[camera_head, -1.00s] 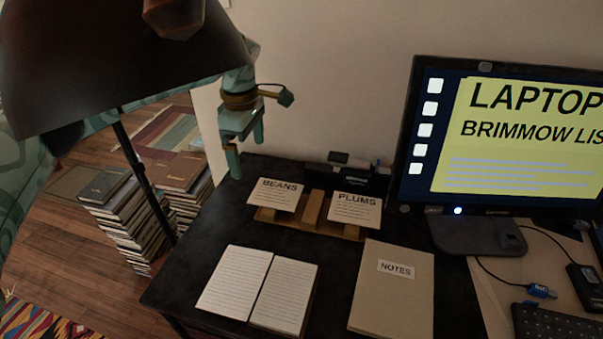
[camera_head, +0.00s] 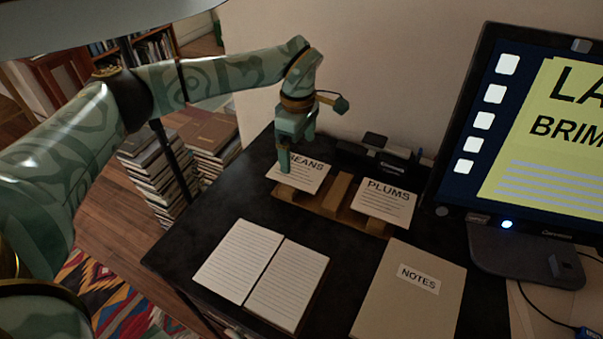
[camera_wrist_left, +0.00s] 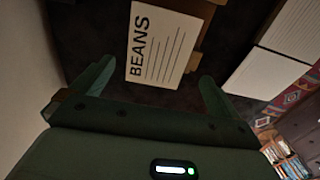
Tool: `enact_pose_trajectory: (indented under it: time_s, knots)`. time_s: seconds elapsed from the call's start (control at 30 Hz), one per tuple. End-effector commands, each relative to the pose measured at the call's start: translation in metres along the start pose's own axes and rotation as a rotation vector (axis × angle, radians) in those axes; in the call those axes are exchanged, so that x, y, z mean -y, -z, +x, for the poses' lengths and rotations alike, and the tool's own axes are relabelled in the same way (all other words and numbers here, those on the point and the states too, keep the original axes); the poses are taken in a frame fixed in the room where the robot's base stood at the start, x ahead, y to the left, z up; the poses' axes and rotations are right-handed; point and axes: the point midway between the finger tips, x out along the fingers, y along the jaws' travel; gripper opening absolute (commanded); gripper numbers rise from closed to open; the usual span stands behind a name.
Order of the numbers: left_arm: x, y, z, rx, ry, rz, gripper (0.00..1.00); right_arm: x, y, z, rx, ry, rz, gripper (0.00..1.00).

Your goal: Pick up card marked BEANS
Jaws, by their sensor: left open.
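The card marked BEANS (camera_head: 309,178) leans on a wooden holder (camera_head: 329,207) on the dark desk. In the head view my left gripper (camera_head: 290,162) is over the card's left part and hides some of its lettering. In the left wrist view the BEANS card (camera_wrist_left: 161,45) lies ahead, between the lines of the two open fingers (camera_wrist_left: 152,85). The gripper is open and nothing is between its fingers. Whether a finger touches the card cannot be told. My right gripper is not in view.
The card marked PLUMS (camera_head: 385,203) stands at the holder's right end. An open notebook (camera_head: 262,275) and a NOTES folder (camera_head: 408,298) lie in front. A monitor (camera_head: 462,130) stands at right. Dark desk surface is clear left of the holder.

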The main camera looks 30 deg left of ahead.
Motion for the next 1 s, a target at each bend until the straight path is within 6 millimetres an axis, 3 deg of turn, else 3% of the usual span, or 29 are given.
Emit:
enact_pose_trajectory:
  time_s: [0.17, 0.4, 0.67, 0.77, 0.8, 1.0]
  knots:
    - [-0.001, 0.000, 0.013, 0.001, 0.000, 0.000, 1.00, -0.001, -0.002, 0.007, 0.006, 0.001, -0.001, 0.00]
    - [-0.003, -0.001, 0.054, 0.000, 0.005, 0.001, 1.00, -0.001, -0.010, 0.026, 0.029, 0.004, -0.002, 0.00]
    - [-0.003, -0.001, 0.054, 0.000, -0.003, 0.001, 1.00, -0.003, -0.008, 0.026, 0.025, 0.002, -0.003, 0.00]
    - [-0.003, -0.001, 0.054, 0.000, -0.003, 0.001, 0.72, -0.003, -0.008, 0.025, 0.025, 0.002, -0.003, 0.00]
    - [-0.003, -0.001, 0.054, 0.000, -0.002, 0.001, 0.69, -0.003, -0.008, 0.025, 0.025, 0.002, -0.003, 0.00]
    - [-0.003, -0.001, 0.054, 0.000, -0.002, 0.001, 0.69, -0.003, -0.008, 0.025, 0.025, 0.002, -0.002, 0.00]
